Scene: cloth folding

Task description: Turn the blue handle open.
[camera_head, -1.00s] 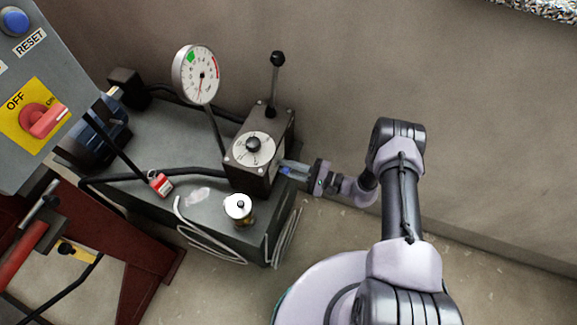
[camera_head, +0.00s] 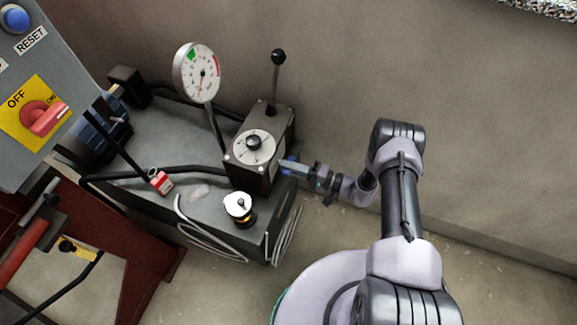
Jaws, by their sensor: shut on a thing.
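The blue handle (camera_head: 289,164) shows as a small blue patch at the right side of the dark valve box (camera_head: 265,150). My gripper (camera_head: 292,168) reaches in from the right and is shut on the blue handle. The fingers hide most of the handle, so its exact angle cannot be told. The box has a white round dial with a black knob (camera_head: 253,143) on its sloped face and a black-knobbed lever (camera_head: 277,75) standing upright on top.
A pressure gauge (camera_head: 197,72) stands behind the box. A white-topped cap (camera_head: 239,206) and a red padlock (camera_head: 160,182) are on the green-grey unit (camera_head: 150,130). A panel with a red switch (camera_head: 45,118) is at left. A wall stands behind. Floor at lower right is free.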

